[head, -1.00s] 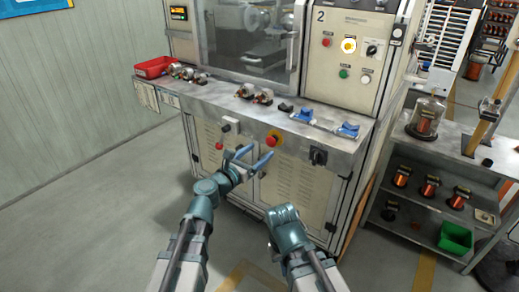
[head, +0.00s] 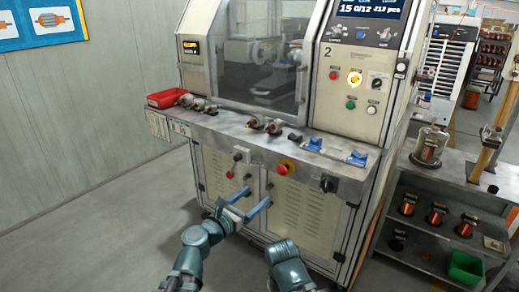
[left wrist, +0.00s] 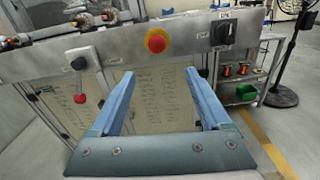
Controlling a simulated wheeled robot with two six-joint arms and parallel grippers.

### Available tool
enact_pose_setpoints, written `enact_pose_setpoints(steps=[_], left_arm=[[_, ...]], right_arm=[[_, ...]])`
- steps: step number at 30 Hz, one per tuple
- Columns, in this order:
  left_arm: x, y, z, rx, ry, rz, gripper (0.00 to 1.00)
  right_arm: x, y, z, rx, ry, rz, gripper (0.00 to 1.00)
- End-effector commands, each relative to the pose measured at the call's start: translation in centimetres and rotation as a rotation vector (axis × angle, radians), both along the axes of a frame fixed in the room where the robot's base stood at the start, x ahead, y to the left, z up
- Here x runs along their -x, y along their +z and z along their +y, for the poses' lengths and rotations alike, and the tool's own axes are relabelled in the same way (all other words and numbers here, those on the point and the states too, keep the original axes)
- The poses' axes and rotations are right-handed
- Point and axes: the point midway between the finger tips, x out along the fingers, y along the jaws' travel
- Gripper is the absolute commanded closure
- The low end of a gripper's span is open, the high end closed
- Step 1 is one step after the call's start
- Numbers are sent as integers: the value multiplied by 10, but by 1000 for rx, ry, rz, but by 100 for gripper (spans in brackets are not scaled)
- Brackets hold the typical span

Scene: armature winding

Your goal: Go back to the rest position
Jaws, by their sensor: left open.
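My left gripper (head: 246,204) is open and empty in front of the winding machine's lower cabinet, below the ledge. Its two blue fingers also show in the left wrist view (left wrist: 160,100), spread apart with nothing between them. My right arm's blue-green end shows at the bottom of the head view, but its gripper fingers cannot be made out. The winding machine (head: 250,173) stands ahead with its window shut and a lit yellow button (head: 354,79) on the panel.
Armatures (head: 264,124) and blue holders (head: 334,151) rest on the metal ledge, with a red bin (head: 168,97) at its left end. A red emergency button (head: 284,168) sits on the ledge front. A shelf with spools (head: 437,216) and a green bin (head: 466,267) stands right. The left floor is clear.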

Motion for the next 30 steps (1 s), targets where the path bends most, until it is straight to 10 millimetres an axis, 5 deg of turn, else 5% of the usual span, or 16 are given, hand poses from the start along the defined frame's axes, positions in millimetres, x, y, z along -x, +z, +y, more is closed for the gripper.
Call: enact_pose_setpoints(steps=[4, 8, 15, 21, 27, 30], left_arm=[[12, -28, -15, -337, -123, -103, 19], [36, -80, -21, -823, -356, -253, 19], [87, -171, 24, -1544, -940, -464, 19], [121, -206, 79, -1816, -1383, -537, 19], [149, -216, 132, -1921, -1795, -559, 19], [159, -216, 108, -1914, -1870, -611, 19]], right_arm=[[0, 0, 0, 0, 0, 0, 100], [0, 0, 0, 0, 0, 0, 100], [0, 0, 0, 0, 0, 0, 100], [0, 0, 0, 0, 0, 0, 100], [0, 0, 0, 0, 0, 0, 100], [0, 0, 0, 0, 0, 0, 100]])
